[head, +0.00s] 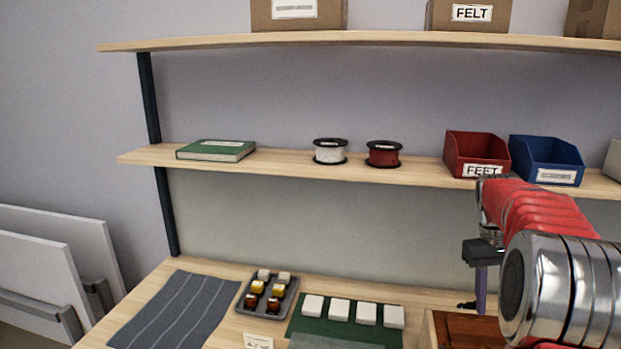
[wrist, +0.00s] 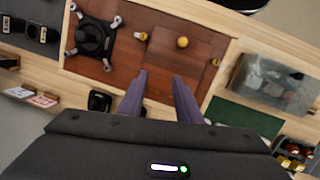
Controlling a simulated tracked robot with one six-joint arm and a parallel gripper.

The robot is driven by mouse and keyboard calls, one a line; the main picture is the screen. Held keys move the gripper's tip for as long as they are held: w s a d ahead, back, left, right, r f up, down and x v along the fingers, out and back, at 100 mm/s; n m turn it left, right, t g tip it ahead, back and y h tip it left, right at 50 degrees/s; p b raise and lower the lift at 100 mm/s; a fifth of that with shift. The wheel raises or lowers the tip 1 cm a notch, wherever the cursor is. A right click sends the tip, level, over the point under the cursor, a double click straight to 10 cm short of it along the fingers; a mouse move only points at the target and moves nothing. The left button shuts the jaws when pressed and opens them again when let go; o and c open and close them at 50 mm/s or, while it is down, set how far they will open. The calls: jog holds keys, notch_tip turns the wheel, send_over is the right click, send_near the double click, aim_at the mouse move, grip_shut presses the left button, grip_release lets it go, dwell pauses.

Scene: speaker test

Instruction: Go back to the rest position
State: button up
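My gripper (head: 481,285) hangs at the right of the head view, above the bench near a wooden tray (head: 429,332). In the wrist view, the two purple fingers of my gripper (wrist: 160,75) are apart with nothing between them. They point over the reddish-brown floor of the tray (wrist: 138,62). In the tray are a black part with metal-ended legs (wrist: 94,38) and a few small brass-coloured pieces (wrist: 182,42). My arm hides much of the tray in the head view.
A green mat (head: 300,325) with several white blocks (head: 340,311) and a grey tray of small jars (head: 249,312) are on the bench. A striped grey cloth (head: 175,310) lies at left. Above, a shelf (head: 285,164) holds a red bin (head: 474,150) and a blue bin (head: 546,155) near my arm.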

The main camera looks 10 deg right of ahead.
jog(key=s+a+t, duration=0.2)
jog(key=s+a, duration=0.4)
jog(key=a, duration=0.4)
jog(key=s+a+r+n+t, duration=0.1)
jog(key=s+a+t, duration=0.2)
jog(key=s+a, duration=0.4)
jog(key=s+a+r+t, duration=0.1)
jog(key=s+a, duration=0.6)
jog(key=a, duration=0.7)
jog(key=shift+s+r+n+t+y, duration=0.2)
jog(key=shift+r+n+t+y, duration=0.15)
jog(key=shift+t, duration=0.55)
jog(key=shift+o, duration=0.5)
jog(key=shift+d+f, duration=0.1)
